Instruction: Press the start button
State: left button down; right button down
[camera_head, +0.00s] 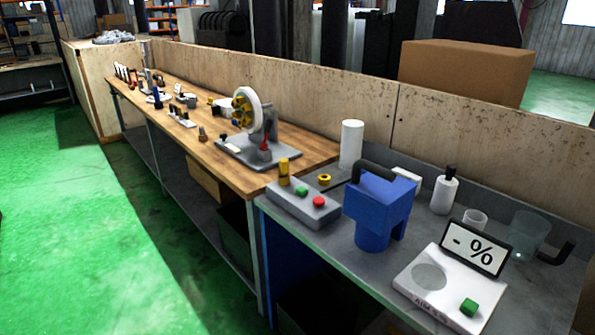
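A grey control box (303,209) sits at the near-left edge of the grey table. A green button (302,192) and a red button (319,202) are on its top. A yellow post (284,172) stands at its left end. Another green button (469,306) is on a white device (425,302) with a "- %" display (474,249), at the near right. No label marks either green button as start. Neither of my grippers is in view.
A blue block-shaped object (376,205) with a dark handle stands right of the control box. A wooden bench (225,175) bears a wheel-like machine (249,112). The green floor at left is clear.

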aim_at(301, 191)
jog(key=i+j+z, duration=0.1)
jog(key=i+j, duration=0.25)
jog(key=j, duration=0.25)
jog(key=i+j+z, duration=0.25)
jog(key=j, duration=0.4)
jog(key=i+j, duration=0.25)
jog(key=i+j+z, duration=0.15)
jog(key=j, duration=0.3)
